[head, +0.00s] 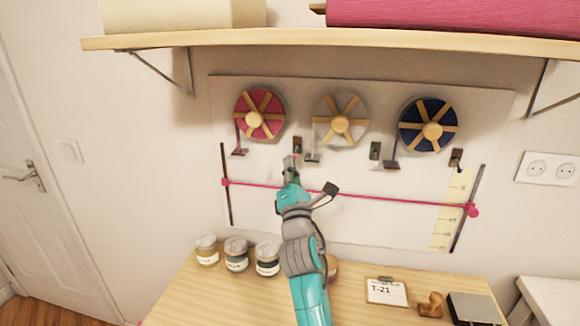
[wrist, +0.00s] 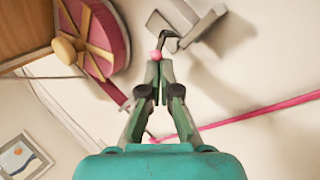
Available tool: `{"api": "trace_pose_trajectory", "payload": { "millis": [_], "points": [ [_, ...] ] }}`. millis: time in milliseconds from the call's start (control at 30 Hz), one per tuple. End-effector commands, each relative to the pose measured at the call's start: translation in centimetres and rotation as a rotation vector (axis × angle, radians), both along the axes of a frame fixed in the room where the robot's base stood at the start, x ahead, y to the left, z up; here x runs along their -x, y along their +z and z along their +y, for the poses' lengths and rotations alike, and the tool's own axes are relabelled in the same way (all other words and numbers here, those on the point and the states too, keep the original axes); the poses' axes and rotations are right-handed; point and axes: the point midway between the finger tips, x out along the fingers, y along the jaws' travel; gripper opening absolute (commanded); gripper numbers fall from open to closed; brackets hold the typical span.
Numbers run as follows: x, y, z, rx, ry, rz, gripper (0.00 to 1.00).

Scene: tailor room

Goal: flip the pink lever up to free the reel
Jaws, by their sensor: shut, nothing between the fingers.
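The pink reel (head: 259,114) hangs at the left of the wall board and shows at upper left in the wrist view (wrist: 98,38). A small dark lever plate (head: 297,145) sits to its lower right. In the wrist view a bent black lever arm (wrist: 169,38) comes from a grey-green plate (wrist: 180,14) and ends in a pink knob (wrist: 155,56). My gripper (head: 291,160) is shut and empty, its tips (wrist: 159,66) right at the knob. I cannot tell whether they touch it. In the head view my gripper partly hides the lever.
A white reel (head: 341,120) and a navy reel (head: 428,124) hang to the right, with plates (head: 375,150) and (head: 456,160) beneath them. A pink cord (head: 390,199) crosses the board behind my arm. A shelf (head: 330,41) overhangs the reels. Jars (head: 236,252) stand on the table (head: 205,295).

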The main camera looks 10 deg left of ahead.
Motion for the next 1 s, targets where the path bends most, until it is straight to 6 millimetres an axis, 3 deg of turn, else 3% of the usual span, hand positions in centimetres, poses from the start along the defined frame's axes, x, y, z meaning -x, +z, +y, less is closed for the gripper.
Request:
{"api": "trace_pose_trajectory", "payload": {
  "millis": [1000],
  "points": [
    [0.35, 0.49, 0.06, -0.004, 0.001, 0.089, 0.0]
  ]
}}
